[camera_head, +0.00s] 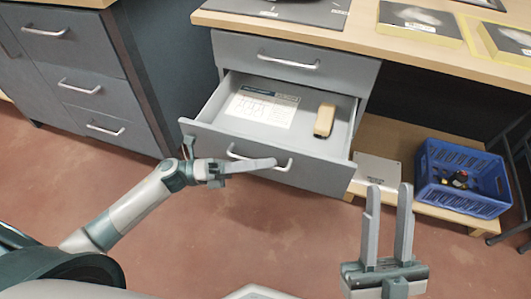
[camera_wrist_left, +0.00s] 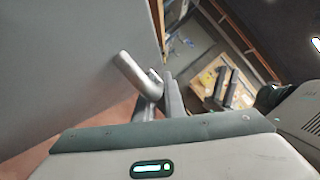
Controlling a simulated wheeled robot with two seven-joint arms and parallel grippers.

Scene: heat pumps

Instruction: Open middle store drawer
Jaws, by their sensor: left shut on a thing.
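The store drawer (camera_head: 205,137) stands pulled out below a shut top drawer (camera_head: 340,72). Inside lie a printed sheet (camera_head: 262,107) and a tan block-like object (camera_head: 324,120). My left gripper (camera_head: 262,164) is at the front of this drawer, shut on its metal handle (camera_head: 284,165). In the left wrist view the handle (camera_wrist_left: 132,72) meets the fingers (camera_wrist_left: 162,88) beside the grey drawer front (camera_wrist_left: 75,65). Whatever lies below the open drawer is hidden. My right gripper (camera_head: 389,192) is open and empty, its fingers apart, right of the drawer.
A wooden worktop (camera_head: 400,47) with black folders and yellow-edged cases lies above. A blue crate (camera_head: 463,178) and a whitish box (camera_head: 377,171) stand on a low wooden shelf at right. Another drawer cabinet (camera_head: 78,60) is at left. The reddish floor in front is clear.

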